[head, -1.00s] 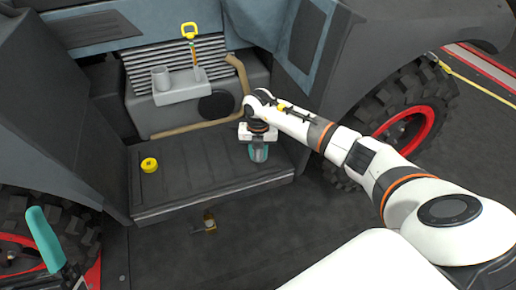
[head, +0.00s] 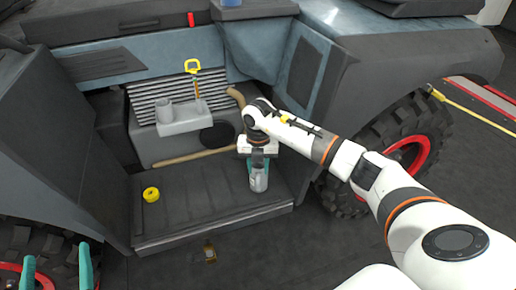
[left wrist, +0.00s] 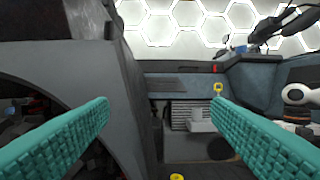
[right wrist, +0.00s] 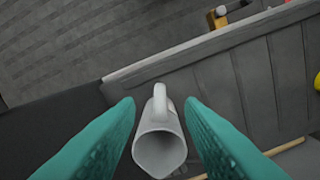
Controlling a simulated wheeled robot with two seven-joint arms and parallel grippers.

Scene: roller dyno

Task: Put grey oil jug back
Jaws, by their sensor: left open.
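The grey oil jug (head: 259,180) stands on the dark step (head: 205,205) of the vehicle, near its right end. In the right wrist view the jug (right wrist: 160,150) is seen from above, its handle up in the picture. My right gripper (right wrist: 160,102) is open, with its teal fingers on both sides of the jug and small gaps visible. In the head view my right gripper (head: 258,162) is directly over the jug and partly hides it. My left gripper (head: 57,262) is open and empty at the lower left, beside the front wheel.
A grey holder (head: 185,122) with a cup and a yellow-handled tool (head: 194,80) is on the vehicle above the step. A brown hose (head: 195,155) runs behind the step.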

